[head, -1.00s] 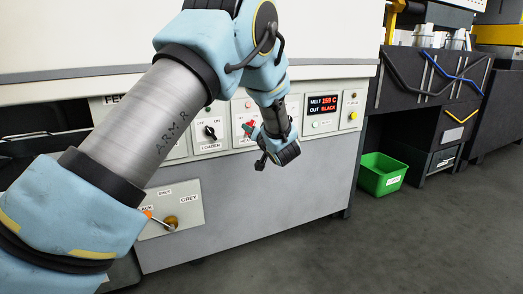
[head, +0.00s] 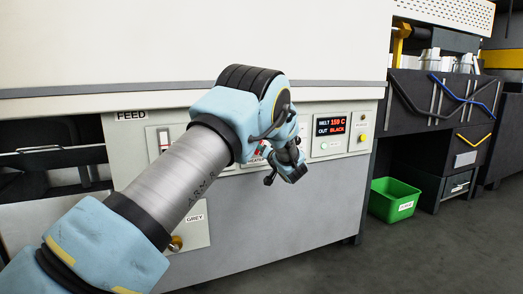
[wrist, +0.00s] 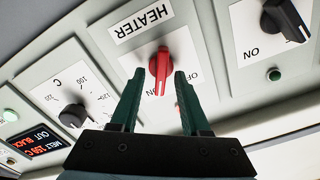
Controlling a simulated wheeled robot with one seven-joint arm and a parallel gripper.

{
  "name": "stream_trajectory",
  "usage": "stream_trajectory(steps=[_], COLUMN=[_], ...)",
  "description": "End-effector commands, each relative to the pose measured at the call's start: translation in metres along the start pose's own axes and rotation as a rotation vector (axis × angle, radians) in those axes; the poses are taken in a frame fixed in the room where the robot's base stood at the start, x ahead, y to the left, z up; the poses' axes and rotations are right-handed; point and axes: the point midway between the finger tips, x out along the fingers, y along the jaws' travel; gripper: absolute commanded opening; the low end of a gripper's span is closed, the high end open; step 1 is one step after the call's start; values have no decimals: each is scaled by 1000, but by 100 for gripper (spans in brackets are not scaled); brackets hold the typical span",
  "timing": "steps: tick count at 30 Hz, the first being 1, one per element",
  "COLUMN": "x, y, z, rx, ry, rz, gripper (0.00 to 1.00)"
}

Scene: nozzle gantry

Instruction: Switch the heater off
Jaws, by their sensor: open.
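The heater knob (wrist: 160,69) is a red bar on a white plate under the HEATER label (wrist: 144,22) in the wrist view. Its bar runs nearly up and down in that picture, its lower end close to the ON mark; the OFF mark lies to the right. My gripper (wrist: 159,78) is open, with one green finger on each side of the knob in the picture. I cannot tell whether the fingers touch it. In the head view my gripper (head: 289,174) is in front of the panel, and the heater plate (head: 252,164) is partly hidden by my arm.
A black dial (wrist: 73,115) and a MELT 159 C, OUT BLACK display (wrist: 32,143) are left of the heater in the wrist view. Another black knob (wrist: 286,18) is to the right. A green bin (head: 394,200) stands on the floor, with open floor in front.

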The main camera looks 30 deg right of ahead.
Motion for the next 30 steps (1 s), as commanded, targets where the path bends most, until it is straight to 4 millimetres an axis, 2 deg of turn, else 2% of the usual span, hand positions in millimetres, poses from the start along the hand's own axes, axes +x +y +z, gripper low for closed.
stream_trajectory(steps=[9, 21, 30], x=[3, 3, 3], y=[0, 0, 0], z=[0, 0, 0], rx=[0, 0, 0], ry=[0, 0, 0], rz=[-1, 0, -1], gripper=[46, 1, 0])
